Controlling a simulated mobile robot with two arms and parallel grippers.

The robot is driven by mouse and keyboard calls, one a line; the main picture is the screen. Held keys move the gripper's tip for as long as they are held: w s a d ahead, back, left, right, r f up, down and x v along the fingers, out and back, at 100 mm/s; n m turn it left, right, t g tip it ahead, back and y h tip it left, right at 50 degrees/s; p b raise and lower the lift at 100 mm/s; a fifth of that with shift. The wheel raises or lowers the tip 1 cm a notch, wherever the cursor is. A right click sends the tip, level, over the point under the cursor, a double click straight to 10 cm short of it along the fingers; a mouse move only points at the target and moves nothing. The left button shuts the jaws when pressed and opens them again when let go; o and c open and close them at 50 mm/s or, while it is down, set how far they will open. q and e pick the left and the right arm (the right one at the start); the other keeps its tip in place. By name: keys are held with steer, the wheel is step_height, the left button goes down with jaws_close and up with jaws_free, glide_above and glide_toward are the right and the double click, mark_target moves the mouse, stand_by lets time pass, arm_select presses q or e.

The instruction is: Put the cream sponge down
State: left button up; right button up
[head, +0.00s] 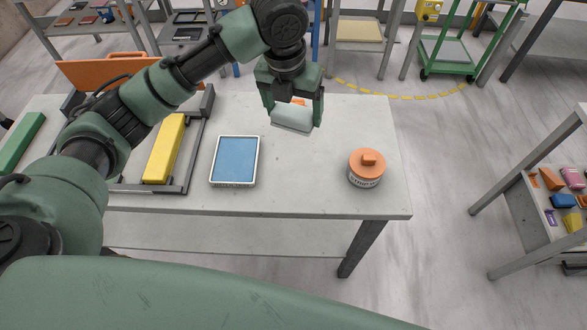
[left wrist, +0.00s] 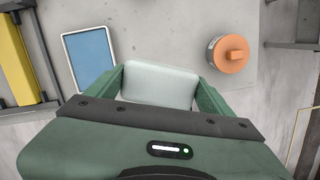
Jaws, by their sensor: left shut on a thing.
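My left gripper (head: 291,117) is shut on the cream sponge (head: 292,119), a pale block held between its two green fingers over the back middle of the stone slab (head: 310,178). In the left wrist view the sponge (left wrist: 160,84) spans the gap between the fingers. Whether it touches the slab I cannot tell. A small orange thing (head: 298,101) shows just behind it, mostly hidden. My right gripper is not in view; a green arm link of mine crosses the bottom of the head view.
A blue tray with a white rim (head: 235,162) lies left of the sponge. A round tub with an orange lid (head: 367,168) stands at the right. A yellow bar (head: 165,150) lies in a dark frame further left. The slab between tray and tub is clear.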

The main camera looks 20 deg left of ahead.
arm_select(q)
steer(key=p, duration=0.3)
glide_toward(295, 171)
steer(key=f, duration=0.3)
steer(key=w+f, duration=0.1)
steer(key=f, duration=0.1)
steer(key=shift+f, duration=0.45)
steer(key=shift+f, duration=0.1)
steer(key=o, duration=1.8)
steer(key=r, duration=0.4)
steer(key=s+r+b, duration=0.1)
steer(key=r, duration=0.7)
steer(key=shift+s+a, duration=0.25)
steer(key=shift+s, duration=0.15)
